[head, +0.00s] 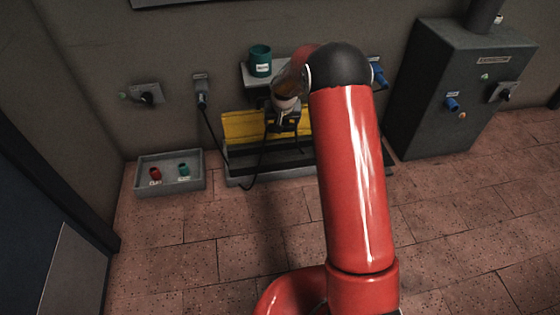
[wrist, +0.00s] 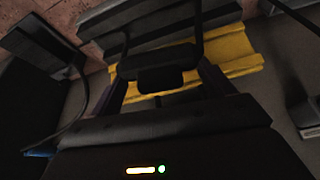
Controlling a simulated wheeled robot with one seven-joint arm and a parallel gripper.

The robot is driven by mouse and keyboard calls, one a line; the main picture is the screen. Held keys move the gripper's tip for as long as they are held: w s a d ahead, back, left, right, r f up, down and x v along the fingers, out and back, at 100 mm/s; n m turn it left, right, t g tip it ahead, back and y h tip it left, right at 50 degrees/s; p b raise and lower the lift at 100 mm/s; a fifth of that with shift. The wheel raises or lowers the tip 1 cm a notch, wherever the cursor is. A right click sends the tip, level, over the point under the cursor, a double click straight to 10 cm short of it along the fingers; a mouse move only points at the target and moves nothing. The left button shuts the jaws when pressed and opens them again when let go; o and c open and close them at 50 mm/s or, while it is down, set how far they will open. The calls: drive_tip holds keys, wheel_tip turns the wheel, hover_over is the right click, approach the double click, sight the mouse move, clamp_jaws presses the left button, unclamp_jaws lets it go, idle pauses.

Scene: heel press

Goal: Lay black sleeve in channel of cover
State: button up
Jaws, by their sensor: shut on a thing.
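The black sleeve (wrist: 157,62) is a short dark bar with thin black cable at its ends in the wrist view. My gripper (wrist: 160,82) is shut on it; the gripper also shows in the head view (head: 284,118), partly hidden by my arm. The yellow cover (head: 240,127) stands along a low grey base by the wall. It also shows in the wrist view (wrist: 236,55), behind the sleeve. The sleeve looks apart from the cover, in front of it. The channel is not clear to see.
The cable (head: 222,152) loops from a wall socket (head: 200,88) down to the grey base (head: 240,181) and up to my gripper. A grey tray (head: 170,190) with a red and a green piece lies left. A green cup (head: 260,60) stands on a shelf. A dark cabinet (head: 440,110) stands right.

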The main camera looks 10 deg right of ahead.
drive_tip(key=w+f+n, duration=0.1)
drive_tip(key=w+f, duration=0.6)
drive_tip(key=f, duration=0.4)
drive_tip(key=b, duration=0.2)
approach(278, 154)
drive_tip(key=shift+w+d+f, duration=0.1)
drive_tip(key=shift+w+f, duration=0.1)
drive_tip(key=shift+w, duration=0.25)
drive_tip(key=shift+w+d+f, duration=0.1)
drive_tip(key=shift+w+f, duration=0.15)
drive_tip(key=shift+w, duration=0.2)
drive_tip(key=shift+f+b, duration=0.3)
drive_tip(key=shift+f, duration=1.5)
drive_tip(key=shift+f, duration=0.15)
drive_tip(key=o, duration=1)
